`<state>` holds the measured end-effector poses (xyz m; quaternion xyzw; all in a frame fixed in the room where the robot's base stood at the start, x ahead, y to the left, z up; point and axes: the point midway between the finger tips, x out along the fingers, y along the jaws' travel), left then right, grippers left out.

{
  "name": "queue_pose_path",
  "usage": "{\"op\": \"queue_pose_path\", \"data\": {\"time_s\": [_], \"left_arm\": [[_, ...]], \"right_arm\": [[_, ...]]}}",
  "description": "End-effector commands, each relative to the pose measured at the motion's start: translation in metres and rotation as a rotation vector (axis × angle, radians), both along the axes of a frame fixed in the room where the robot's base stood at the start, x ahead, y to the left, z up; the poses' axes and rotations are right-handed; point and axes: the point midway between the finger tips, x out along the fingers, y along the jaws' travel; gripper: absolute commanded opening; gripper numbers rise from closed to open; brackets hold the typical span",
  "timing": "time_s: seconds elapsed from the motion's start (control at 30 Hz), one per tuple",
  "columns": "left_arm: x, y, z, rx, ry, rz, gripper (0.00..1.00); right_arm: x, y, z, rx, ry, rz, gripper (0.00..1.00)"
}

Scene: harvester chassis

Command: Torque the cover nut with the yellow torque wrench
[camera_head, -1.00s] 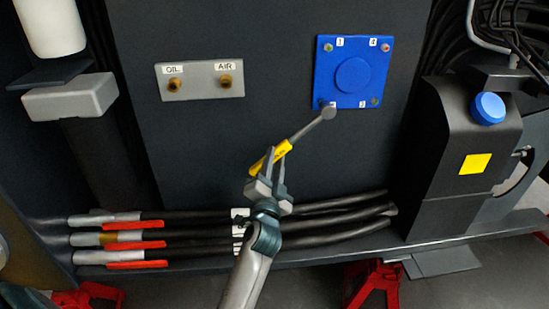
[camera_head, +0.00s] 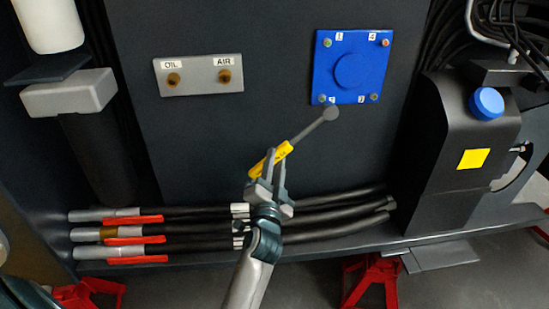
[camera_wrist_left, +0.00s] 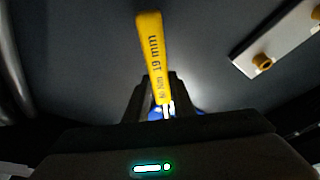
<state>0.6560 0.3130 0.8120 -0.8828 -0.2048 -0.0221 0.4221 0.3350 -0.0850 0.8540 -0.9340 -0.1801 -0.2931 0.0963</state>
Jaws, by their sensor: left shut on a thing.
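The yellow torque wrench (camera_head: 270,158) has a yellow handle and a grey shaft ending in a round grey head. My left gripper (camera_head: 275,165) is shut on the handle, and the shaft points up and right. In the left wrist view the wrench handle (camera_wrist_left: 150,50) reads "19 mm". The blue cover (camera_head: 352,70) is on the dark panel, with a nut at each corner. The wrench head lies just below the lower-left nut (camera_head: 322,99) in the picture; whether it touches anything cannot be told. The upper-right nut (camera_head: 385,43) looks red, the upper-left one green. My right gripper is not in view.
A grey plate (camera_head: 198,75) with OIL and AIR brass fittings is left of the cover. Black hoses with red handles (camera_head: 135,219) run low along the chassis. A black housing (camera_head: 459,140) with a blue cap stands at the right. Red stands are below.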

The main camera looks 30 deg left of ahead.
Motion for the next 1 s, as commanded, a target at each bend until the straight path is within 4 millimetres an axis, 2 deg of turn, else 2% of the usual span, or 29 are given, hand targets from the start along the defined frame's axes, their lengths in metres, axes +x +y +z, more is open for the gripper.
{"op": "queue_pose_path", "data": {"time_s": [0.53, 1.0], "left_arm": [[-0.043, -0.029, 0.001, 0.000, -0.003, 0.000, 0.00], [-0.048, -0.032, 0.002, 0.002, -0.004, 0.000, 0.00]], "right_arm": [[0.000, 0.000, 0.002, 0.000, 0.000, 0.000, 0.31], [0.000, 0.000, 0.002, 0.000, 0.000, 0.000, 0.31]]}}
